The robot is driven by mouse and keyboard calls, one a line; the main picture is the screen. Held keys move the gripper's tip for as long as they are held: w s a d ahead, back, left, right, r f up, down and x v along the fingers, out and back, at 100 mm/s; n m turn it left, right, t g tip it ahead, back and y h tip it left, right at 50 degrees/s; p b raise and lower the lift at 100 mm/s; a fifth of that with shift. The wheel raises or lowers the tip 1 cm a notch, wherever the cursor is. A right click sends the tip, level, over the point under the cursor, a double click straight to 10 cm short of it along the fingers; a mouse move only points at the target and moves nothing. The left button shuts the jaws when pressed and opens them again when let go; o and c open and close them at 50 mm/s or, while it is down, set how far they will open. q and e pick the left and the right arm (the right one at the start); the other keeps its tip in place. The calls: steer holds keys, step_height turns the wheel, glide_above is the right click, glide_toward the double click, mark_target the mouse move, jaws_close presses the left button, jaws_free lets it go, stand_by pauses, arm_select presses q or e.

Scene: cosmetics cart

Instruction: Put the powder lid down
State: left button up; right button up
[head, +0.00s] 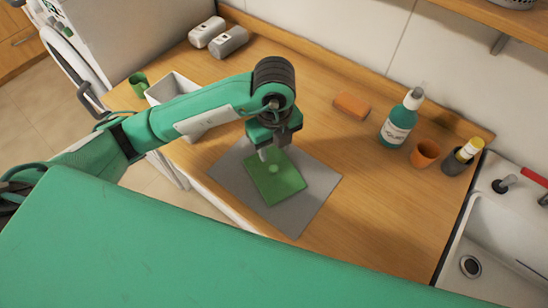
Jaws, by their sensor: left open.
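The powder lid (280,184) appears as a flat green rectangle with a small round pale-green knob near its middle. It lies over the grey mat (314,192) on the wooden counter. I cannot tell whether anything is beneath it. My left gripper (269,153) points down just above the lid's far part, close to the knob. It is open, and its fingers hide a little of the lid's far edge. I cannot tell whether a fingertip touches the lid. My right gripper is not in view.
A white bin (172,85) stands behind my left arm, with a green cup (138,82) beside it. A sink (505,235) borders the counter. The counter right of the mat is clear.

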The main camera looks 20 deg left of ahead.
arm_select(q)
steer(key=shift+r, duration=1.95)
steer(key=shift+s, duration=0.1)
